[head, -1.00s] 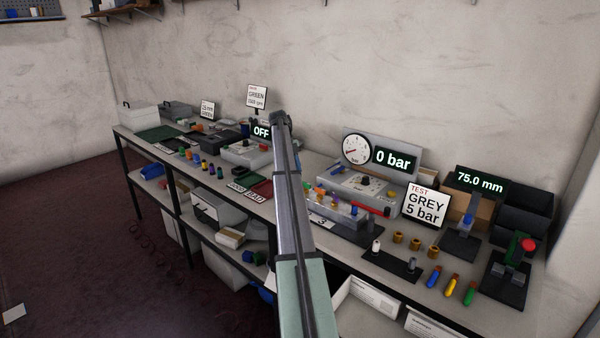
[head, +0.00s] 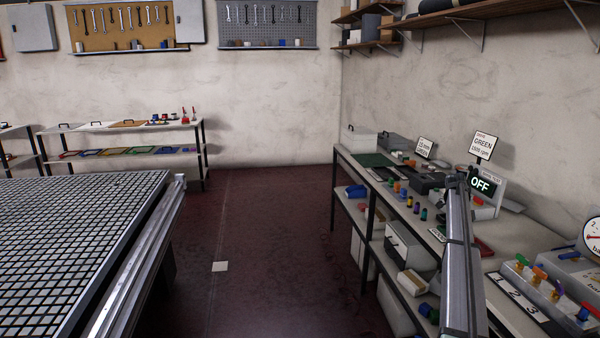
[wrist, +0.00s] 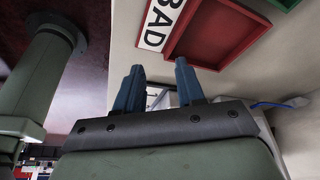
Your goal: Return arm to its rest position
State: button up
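My gripper is not visible in that view. In the wrist view my gripper (wrist: 158,68) shows two dark blue fingers standing apart with nothing between them. Beyond the fingers lie a red tray (wrist: 215,35) and a white sign reading BAD (wrist: 161,24). A green tray edge (wrist: 283,4) is at the top right. The gripper seems above the bench; its height is unclear.
The vacuum grid table (head: 75,235) stands at the left, with open dark floor (head: 270,250) between it and the bench. Shelves hang above.

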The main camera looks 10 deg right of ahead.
jog(key=w+a+f+n+h, duration=0.1)
jog(key=w+a+f+n, duration=0.3)
jog(key=a, duration=0.4)
jog(key=s+a+f+n, duration=0.2)
jog(key=a+f+n, duration=0.1)
jog(key=a+f, duration=0.5)
jog(key=s+a+f+n+y, duration=0.1)
jog(key=s+a+f+n, duration=0.2)
jog(key=s+a+f, duration=0.5)
jog(key=s+a+f+n, duration=0.3)
jog(key=a+f, duration=0.3)
jog(key=f, duration=0.4)
jog(key=s+a+f+n+y, duration=0.1)
jog(key=s+a+f+n, duration=0.2)
jog(key=s+a+f, duration=0.5)
jog(key=s+a+f+n+g, duration=0.1)
jog(key=s+a+f+n, duration=0.2)
jog(key=s+a+f, duration=0.4)
jog(key=s+a+f+n+g, duration=0.1)
jog(key=s+a+f+n, duration=0.25)
jog(key=s, duration=0.55)
jog(key=s+a+f+n, duration=0.1)
jog(key=s+a+n, duration=0.2)
jog(key=s, duration=0.9)
jog(key=s+a+n+g+y, duration=0.1)
jog(key=s+a+n, duration=0.3)
jog(key=s, duration=0.8)
jog(key=shift+s+a+f, duration=0.35)
jog(key=shift+a+f, duration=0.05)
jog(key=shift+a, duration=0.65)
